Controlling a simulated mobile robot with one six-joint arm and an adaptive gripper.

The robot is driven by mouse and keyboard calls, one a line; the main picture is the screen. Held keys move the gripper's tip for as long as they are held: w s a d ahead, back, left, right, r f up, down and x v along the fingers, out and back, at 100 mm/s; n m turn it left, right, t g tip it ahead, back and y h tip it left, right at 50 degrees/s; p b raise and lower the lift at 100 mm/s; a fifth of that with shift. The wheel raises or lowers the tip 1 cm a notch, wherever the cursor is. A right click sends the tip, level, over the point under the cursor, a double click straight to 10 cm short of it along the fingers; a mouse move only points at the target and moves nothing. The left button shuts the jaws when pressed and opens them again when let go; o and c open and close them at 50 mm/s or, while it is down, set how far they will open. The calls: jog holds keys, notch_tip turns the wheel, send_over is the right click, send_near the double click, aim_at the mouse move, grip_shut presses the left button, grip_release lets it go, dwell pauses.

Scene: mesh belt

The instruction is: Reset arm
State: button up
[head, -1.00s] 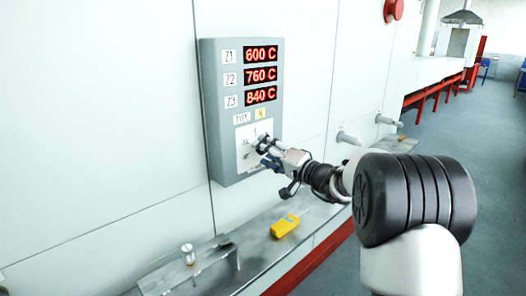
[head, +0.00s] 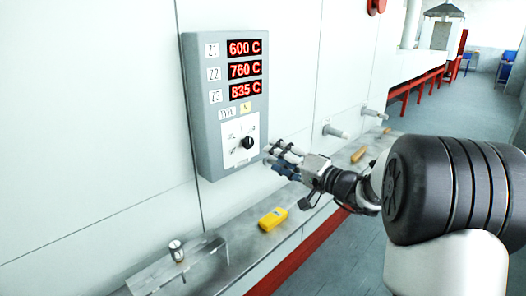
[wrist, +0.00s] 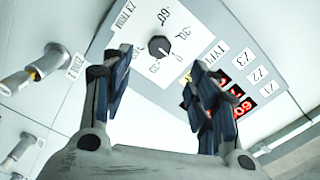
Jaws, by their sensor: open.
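My gripper (head: 279,160) is open and empty, held just to the right of the grey control panel (head: 191,110) and apart from it. The panel hangs on the white wall. Its red displays read 600 C, 760 C and 835 C beside labels Z1, Z2 and Z3. A black knob (head: 248,143) sits on the white dial plate low on the panel. In the wrist view the knob (wrist: 159,47) shows beyond and between my open fingers (wrist: 162,95), with nothing between them. The finger on the right partly covers the displays.
A metal ledge (head: 239,257) runs below the panel. A yellow device (head: 273,219), a small metal cylinder (head: 177,251) and a tan piece (head: 358,155) lie or stand on it. Pipe stubs (head: 336,132) stick out of the wall to the right. Grey floor lies right.

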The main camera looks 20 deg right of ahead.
jog(key=s+a+f+n+g, duration=0.1)
jog(key=s+a+n+g, duration=0.3)
jog(key=s+a, duration=0.6)
jog(key=s+a+f+n+g, duration=0.1)
jog(key=s+a+f+g, duration=0.1)
jog(key=s+a+g, duration=0.7)
jog(key=s+d+f+n+h, duration=0.1)
jog(key=s+d+f+h, duration=0.1)
jog(key=s, duration=0.7)
jog(key=s+d+f+t+h, duration=0.1)
jog(key=s+d+f+h, duration=0.2)
jog(key=s, duration=0.5)
jog(key=shift+s+d+f+n+h, duration=0.2)
jog(key=shift+s+f+n+h, duration=0.2)
jog(key=shift+h, duration=0.3)
jog(key=d+h, duration=0.1)
jog(key=s+d, duration=0.1)
jog(key=d, duration=0.1)
jog(key=s+d+t+h, duration=0.1)
jog(key=shift+s+d+f+h, duration=0.15)
jog(key=shift+d+f+h, duration=0.05)
jog(key=shift+f+h, duration=0.15)
jog(key=shift+c, duration=0.3)
